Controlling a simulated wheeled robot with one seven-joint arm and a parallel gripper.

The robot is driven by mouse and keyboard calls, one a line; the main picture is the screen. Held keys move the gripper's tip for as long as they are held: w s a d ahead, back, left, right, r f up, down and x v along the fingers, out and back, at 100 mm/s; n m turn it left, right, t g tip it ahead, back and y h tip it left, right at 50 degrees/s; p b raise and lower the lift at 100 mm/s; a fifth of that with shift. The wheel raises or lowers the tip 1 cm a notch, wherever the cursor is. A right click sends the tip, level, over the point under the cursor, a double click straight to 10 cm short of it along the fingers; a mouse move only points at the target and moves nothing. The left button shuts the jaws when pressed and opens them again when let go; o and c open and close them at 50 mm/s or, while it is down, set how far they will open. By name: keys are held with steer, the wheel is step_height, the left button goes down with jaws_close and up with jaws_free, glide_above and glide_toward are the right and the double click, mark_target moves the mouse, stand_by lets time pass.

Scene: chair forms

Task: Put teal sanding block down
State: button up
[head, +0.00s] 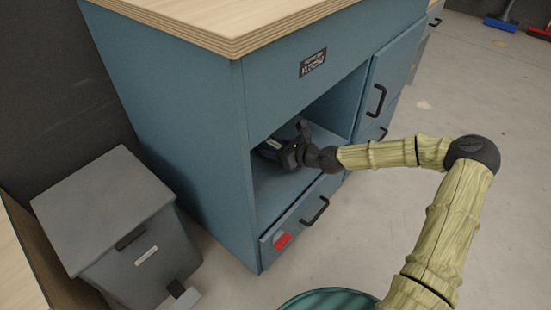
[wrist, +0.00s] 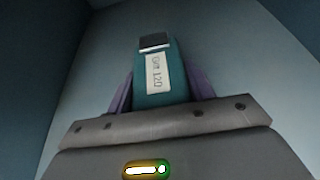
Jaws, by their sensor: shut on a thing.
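The teal sanding block (wrist: 150,92) has a pale label reading "Grit 120" and a dark end with a light edge. My gripper (wrist: 161,84) is shut on it, with a purple finger on each side. In the head view my gripper (head: 273,149) reaches into the open compartment (head: 275,195) of the blue cabinet. The block cannot be made out clearly there. Bluish-grey compartment surfaces surround the block in the wrist view. I cannot tell whether the block touches the surface.
The blue cabinet (head: 185,110) has a wooden top (head: 215,18). Below the compartment is a drawer (head: 300,222) with a black handle and a red patch. A grey bin (head: 110,215) stands at left. The compartment floor's front part is clear.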

steer(key=shift+f+b, duration=1.35)
steer(key=shift+f, duration=0.5)
steer(key=shift+f, duration=0.1)
steer(key=o, duration=1.1)
steer(key=p+v, duration=0.7)
steer(key=v, duration=0.4)
steer(key=shift+r+p, duration=0.25)
steer(key=shift+p, duration=0.05)
steer(key=shift+s+d, duration=0.35)
